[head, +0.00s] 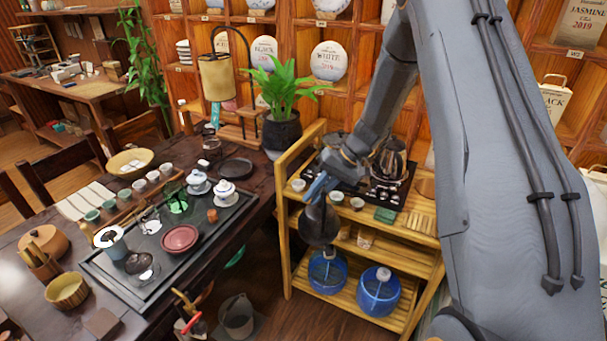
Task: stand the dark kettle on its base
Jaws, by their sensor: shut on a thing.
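The dark kettle (318,224) hangs below my gripper (319,188), which is shut on its upper part, probably the handle. The kettle is in front of the wooden cart's upper shelf, apart from the top and roughly upright. A black tray (405,199) lies on the cart top. A shiny dark pot (388,162) stands on it, and a round dark item (333,139) shows partly behind my arm. I cannot tell for certain which item is the kettle's base. My arm hides part of the tray.
Small cups (337,198) and a green box (385,215) sit near the cart's front edge. Blue water jugs (378,290) stand on the lower shelf. The tea table (195,268) at left is crowded. A potted plant (282,130) stands behind, left of the cart (288,240).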

